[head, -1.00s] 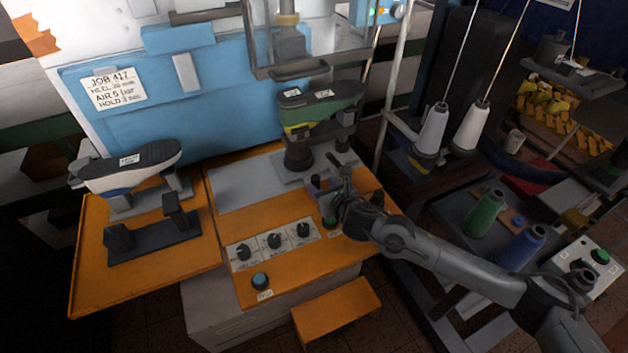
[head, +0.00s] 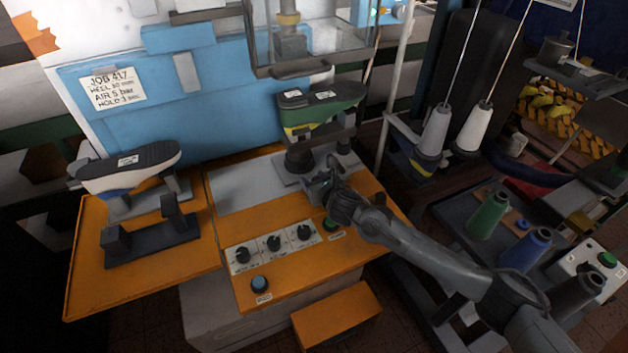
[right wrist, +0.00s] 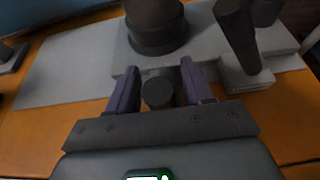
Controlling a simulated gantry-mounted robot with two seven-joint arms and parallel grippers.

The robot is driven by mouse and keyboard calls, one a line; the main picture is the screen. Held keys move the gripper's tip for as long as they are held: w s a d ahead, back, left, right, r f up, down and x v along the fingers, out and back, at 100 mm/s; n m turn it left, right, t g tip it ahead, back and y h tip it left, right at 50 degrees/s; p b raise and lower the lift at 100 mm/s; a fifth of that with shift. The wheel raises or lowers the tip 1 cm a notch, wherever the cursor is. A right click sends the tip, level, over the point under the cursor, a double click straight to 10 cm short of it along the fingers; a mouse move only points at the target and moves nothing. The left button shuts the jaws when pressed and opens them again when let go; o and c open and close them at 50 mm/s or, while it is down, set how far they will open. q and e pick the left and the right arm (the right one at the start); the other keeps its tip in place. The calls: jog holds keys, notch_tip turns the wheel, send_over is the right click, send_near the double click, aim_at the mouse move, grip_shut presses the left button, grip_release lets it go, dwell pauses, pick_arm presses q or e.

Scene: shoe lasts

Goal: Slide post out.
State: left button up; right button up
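A green and dark shoe on its last (head: 318,110) sits sole up on a support at the machine. A dark round post base (head: 298,160) stands under it on a grey plate; the base also shows in the right wrist view (right wrist: 155,25). A short dark round knob (right wrist: 159,91) juts from the plate's front edge. My right gripper (head: 318,182) is at that edge. In the right wrist view its two fingers (right wrist: 160,85) stand on either side of the knob, with a thin gap visible at the right. My left gripper is not in view.
A second shoe (head: 130,165) rests on a stand at the left of the orange table (head: 85,265). Control knobs (head: 273,243) and a blue button (head: 260,284) lie in front. A dark angled post (right wrist: 237,40) stands right of the fingers. Thread cones (head: 473,128) stand at right.

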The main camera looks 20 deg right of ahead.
grip_shut()
jog(key=shift+a, duration=0.1)
jog(key=a+b, duration=0.1)
jog(key=a, duration=0.5)
jog(key=s+a+b, duration=0.1)
jog(key=a, duration=1.1)
jog(key=shift+s+b, duration=0.35)
jog(key=shift+b, duration=0.05)
jog(key=shift+a, duration=0.1)
jog(key=shift+c, duration=0.9)
grip_release()
jog(key=o, duration=0.3)
jog(key=shift+a, duration=0.15)
